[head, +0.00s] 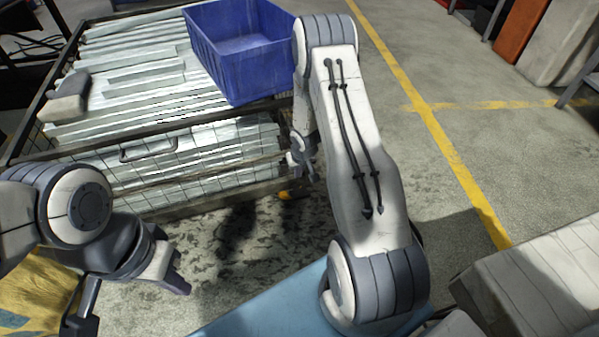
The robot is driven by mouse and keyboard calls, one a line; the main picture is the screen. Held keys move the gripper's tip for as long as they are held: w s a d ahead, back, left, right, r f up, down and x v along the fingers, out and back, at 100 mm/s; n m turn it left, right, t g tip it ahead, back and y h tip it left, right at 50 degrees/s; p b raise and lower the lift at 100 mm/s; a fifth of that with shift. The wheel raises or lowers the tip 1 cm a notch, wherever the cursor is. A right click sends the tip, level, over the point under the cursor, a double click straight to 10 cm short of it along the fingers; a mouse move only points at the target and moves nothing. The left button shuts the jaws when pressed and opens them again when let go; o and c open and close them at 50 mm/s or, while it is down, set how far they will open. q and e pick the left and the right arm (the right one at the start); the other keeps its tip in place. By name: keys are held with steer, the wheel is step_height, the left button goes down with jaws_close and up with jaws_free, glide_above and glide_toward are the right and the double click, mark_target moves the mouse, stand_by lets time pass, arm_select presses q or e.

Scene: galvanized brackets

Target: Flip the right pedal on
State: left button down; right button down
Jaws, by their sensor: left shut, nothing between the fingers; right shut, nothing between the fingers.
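A wire cage cart (200,190) loaded with galvanized brackets (140,75) stands in front of me. A small orange-yellow part (284,194), possibly the right pedal, shows low at the cart's right front corner, partly hidden by my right arm. Whether it is flipped on or off cannot be told. My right gripper (302,167) is shut and empty, just above and to the right of the orange-yellow part, with a gap in the picture. My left gripper (178,284) is shut and empty, low in front of the cart. No left pedal is clearly visible.
A blue bin (240,45) and a grey-beige block (67,97) rest on the brackets. A worn yellow object (38,288) is at the lower left. Stained concrete floor (235,235) is clear before the cart; floor with yellow lines (440,135) lies open at right.

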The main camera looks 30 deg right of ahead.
steer(key=b, duration=0.2)
glide_above(298, 192)
steer(key=x, duration=0.4)
steer(key=shift+s+a+f, duration=0.1)
steer(key=shift+s+f, duration=0.2)
steer(key=shift+f, duration=0.05)
steer(key=f+b, duration=0.1)
steer(key=s+f+b, duration=0.1)
steer(key=b, duration=0.1)
steer(key=f+b, duration=0.1)
steer(key=shift+s+a+f+b, duration=0.2)
steer(key=shift+s+b, duration=0.1)
